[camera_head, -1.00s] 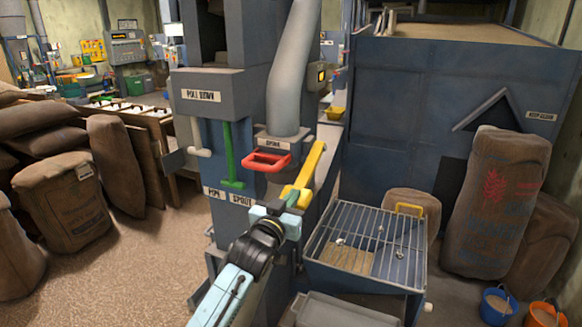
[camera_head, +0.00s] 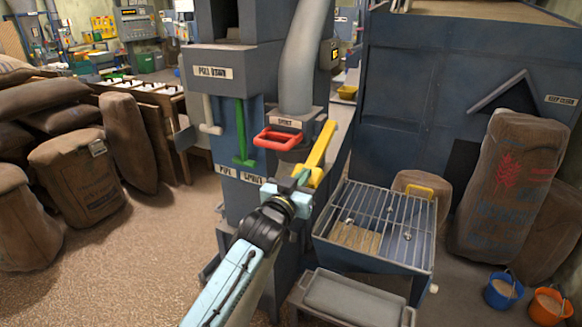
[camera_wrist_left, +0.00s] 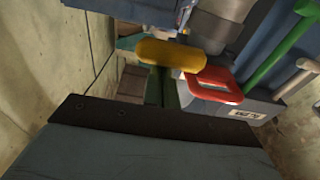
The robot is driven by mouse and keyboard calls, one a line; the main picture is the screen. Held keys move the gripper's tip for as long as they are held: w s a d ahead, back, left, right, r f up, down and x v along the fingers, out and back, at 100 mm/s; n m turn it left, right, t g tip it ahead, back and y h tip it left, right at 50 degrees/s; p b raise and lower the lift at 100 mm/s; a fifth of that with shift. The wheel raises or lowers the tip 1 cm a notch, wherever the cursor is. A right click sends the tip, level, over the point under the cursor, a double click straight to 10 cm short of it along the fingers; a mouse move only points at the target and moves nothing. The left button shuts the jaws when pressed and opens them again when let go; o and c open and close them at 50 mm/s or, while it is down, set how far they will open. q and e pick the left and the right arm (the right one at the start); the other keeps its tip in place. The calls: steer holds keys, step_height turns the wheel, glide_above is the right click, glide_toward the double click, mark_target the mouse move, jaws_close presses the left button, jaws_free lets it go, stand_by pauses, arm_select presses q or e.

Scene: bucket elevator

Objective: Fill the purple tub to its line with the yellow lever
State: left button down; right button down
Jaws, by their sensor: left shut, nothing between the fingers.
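The yellow lever (camera_head: 321,149) slants up to the right beside the spout, on the front of the blue machine. Its rounded yellow end (camera_wrist_left: 170,53) is near the top middle of the left wrist view. My left gripper (camera_head: 301,178) is shut and empty, its tips close to the lever's lower end; I cannot tell whether they touch. The red handle (camera_head: 279,138) sits just left of the lever, under the spout (camera_head: 297,122); it also shows in the left wrist view (camera_wrist_left: 215,86). The purple tub and its line are not visible. My right gripper is not in view.
A green lever (camera_head: 241,140) and a pale lever (camera_head: 209,118) hang left of the red handle. A barred grate box (camera_head: 420,262) and grey step (camera_head: 350,298) stand at lower right. Blue (camera_head: 501,291) and orange (camera_head: 548,307) tubs stand farther right. Sacks (camera_head: 75,178) line the left.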

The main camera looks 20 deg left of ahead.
arm_select(q)
steer(key=s+r+p, duration=0.2)
steer(key=s, duration=0.9)
steer(key=shift+s+a+r, duration=0.15)
steer(key=shift+s, duration=0.05)
